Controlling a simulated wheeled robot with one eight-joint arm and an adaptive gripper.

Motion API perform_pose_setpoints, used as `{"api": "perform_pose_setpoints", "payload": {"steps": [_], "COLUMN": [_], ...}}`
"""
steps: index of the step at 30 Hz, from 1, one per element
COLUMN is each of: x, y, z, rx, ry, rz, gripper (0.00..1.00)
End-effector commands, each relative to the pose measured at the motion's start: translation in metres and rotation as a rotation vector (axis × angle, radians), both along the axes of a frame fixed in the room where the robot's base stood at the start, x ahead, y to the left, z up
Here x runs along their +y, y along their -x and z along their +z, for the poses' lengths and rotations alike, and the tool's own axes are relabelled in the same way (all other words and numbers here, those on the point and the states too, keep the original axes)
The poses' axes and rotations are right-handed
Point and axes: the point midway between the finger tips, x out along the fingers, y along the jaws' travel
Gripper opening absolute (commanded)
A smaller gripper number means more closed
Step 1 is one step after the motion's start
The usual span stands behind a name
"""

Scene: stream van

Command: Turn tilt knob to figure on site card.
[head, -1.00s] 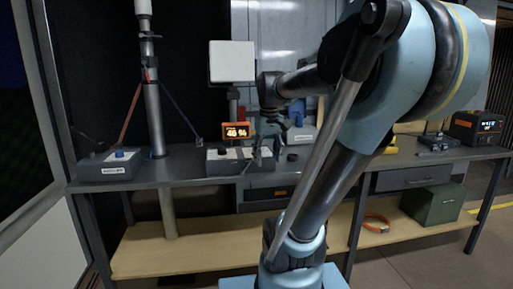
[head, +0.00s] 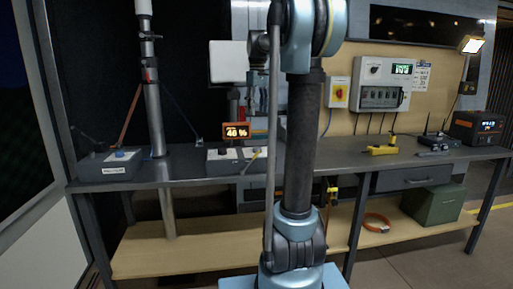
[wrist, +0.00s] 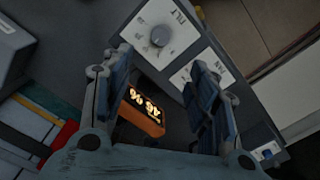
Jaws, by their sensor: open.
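The tilt knob (wrist: 160,36) is a grey round knob on a white plate marked TILT, in the upper middle of the wrist view. My gripper (wrist: 164,66) is open and empty, its two fingers apart, with the knob beyond the fingertips. I see no contact with it. An orange display (wrist: 142,112) with lit digits, apparently 46 %, shows between the fingers; it also shows in the head view (head: 236,131). A second white plate is partly hidden by the right finger. A white printed card (head: 421,76) hangs on the back wall; its text is too small to read.
A grey box with a blue knob (head: 120,154) stands at the bench's left. A mast (head: 153,100) rises beside it. A wall panel (head: 381,83), yellow tools (head: 382,150) and an orange-edged unit (head: 477,127) are at the right. My arm blocks the bench's middle.

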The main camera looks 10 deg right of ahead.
Motion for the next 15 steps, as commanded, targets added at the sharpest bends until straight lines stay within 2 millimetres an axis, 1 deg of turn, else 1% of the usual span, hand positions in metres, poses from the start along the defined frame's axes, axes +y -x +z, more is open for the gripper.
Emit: {"api": "perform_pose_setpoints", "payload": {"steps": [5, 15], "x": [0.0, 0.0], "y": [0.0, 0.0], "z": [-0.024, -0.083], "rx": [0.0, 0.0], "ry": [0.0, 0.0], "rz": [-0.001, -0.002], "gripper": [0.54, 0.54]}}
